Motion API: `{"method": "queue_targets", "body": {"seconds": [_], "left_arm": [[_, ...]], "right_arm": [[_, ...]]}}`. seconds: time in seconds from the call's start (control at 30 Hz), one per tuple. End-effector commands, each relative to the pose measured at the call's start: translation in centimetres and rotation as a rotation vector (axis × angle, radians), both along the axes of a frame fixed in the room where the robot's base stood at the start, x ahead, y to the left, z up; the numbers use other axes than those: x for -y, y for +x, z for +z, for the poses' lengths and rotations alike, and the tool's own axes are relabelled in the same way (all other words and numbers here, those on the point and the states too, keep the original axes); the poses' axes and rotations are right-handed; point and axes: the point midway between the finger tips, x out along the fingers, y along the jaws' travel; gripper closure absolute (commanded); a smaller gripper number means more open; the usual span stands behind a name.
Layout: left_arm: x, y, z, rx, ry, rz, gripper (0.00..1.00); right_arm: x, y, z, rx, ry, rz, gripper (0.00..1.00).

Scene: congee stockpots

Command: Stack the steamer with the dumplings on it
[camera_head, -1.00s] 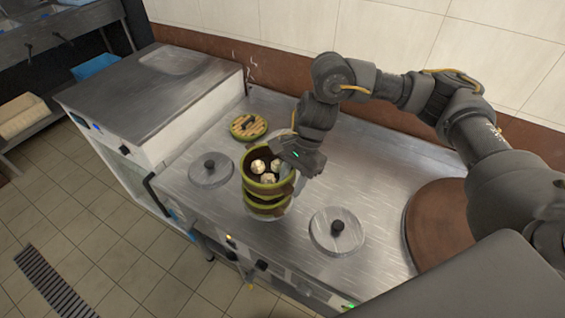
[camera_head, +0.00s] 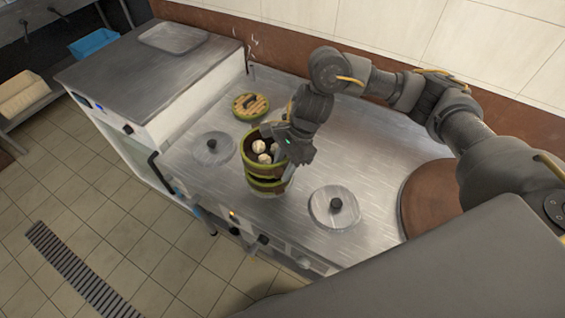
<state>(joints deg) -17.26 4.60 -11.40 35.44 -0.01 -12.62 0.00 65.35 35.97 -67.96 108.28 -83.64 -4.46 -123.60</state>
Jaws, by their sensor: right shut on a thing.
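A green-rimmed steamer (camera_head: 252,158) holds several pale dumplings (camera_head: 261,148), at the middle of the stove top. My right gripper (camera_head: 289,160) is shut on the right side of its wall. A second green-banded steamer (camera_head: 266,187) is directly below it. A dark band shows between the two; whether they touch all round I cannot tell. The woven steamer lid (camera_head: 250,105) lies on the metal top behind them. My left gripper is not in view.
Metal pot lids with black knobs lie to the left (camera_head: 212,150) and right (camera_head: 334,208) of the steamers. A round brown board (camera_head: 418,205) is farther right. A higher metal counter (camera_head: 130,80) stands at the left. The back wall is behind the stove.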

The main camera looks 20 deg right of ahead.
Motion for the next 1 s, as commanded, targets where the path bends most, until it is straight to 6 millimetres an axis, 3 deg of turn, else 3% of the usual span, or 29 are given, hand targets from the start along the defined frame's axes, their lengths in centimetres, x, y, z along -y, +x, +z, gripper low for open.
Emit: {"method": "queue_targets", "body": {"seconds": [0.1, 0.3, 1.0], "left_arm": [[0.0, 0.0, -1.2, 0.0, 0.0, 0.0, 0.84], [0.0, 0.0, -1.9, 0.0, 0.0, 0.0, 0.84], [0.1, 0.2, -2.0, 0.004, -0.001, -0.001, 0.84]], "right_arm": [[0.0, 0.0, -1.6, 0.0, 0.001, 0.0, 0.92], [-0.1, 0.0, -2.8, 0.002, 0.001, 0.001, 0.92], [0.0, 0.0, -2.8, 0.002, 0.001, 0.001, 0.92]]}}
